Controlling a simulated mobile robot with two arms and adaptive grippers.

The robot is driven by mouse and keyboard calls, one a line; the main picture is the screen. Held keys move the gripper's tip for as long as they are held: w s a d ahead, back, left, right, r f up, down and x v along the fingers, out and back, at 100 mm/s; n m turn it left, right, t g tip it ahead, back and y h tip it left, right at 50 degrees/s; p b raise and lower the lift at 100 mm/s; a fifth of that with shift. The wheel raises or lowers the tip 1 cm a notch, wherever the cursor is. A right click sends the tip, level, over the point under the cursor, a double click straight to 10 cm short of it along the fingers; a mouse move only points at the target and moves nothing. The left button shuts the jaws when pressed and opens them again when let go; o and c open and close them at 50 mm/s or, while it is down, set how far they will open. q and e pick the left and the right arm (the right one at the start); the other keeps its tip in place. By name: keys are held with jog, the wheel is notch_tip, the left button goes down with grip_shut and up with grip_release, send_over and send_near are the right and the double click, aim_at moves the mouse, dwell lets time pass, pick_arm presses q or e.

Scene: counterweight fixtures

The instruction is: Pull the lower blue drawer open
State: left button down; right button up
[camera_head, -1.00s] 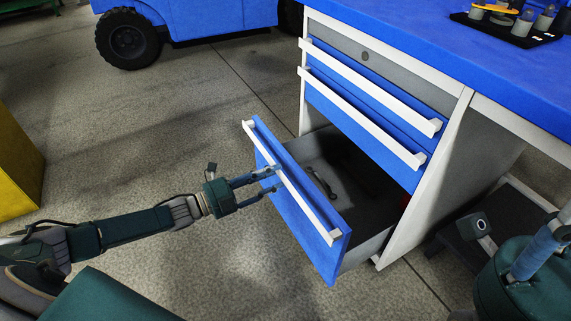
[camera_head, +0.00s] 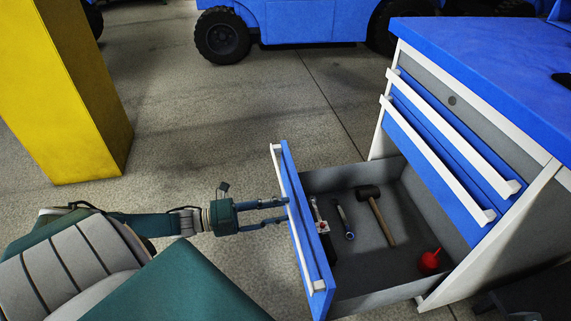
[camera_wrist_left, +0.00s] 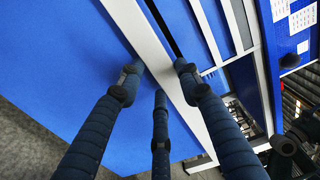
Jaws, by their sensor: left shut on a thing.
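The lower blue drawer (camera_head: 305,239) stands well out of the cabinet, its grey inside showing in the head view. A long white handle (camera_head: 298,225) runs along its blue front. My left gripper (camera_head: 284,210) is shut on this handle near its middle. In the left wrist view the fingers (camera_wrist_left: 158,85) close around the white handle (camera_wrist_left: 160,62), with the blue drawer front (camera_wrist_left: 65,75) beside it. My right gripper is not in view.
The drawer holds a hammer (camera_head: 377,214), a wrench-like tool (camera_head: 344,221), a red oil-can-like object (camera_head: 430,261) and other tools. Two upper drawers (camera_head: 435,155) are shut. A yellow block (camera_head: 70,90) stands at left, a blue vehicle (camera_head: 310,20) behind. Floor (camera_head: 200,145) between is clear.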

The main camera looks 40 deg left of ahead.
pick_arm(q)
jog(key=c, duration=1.2)
grip_release()
jog(key=v, duration=1.2)
jog(key=shift+s+a, duration=0.1)
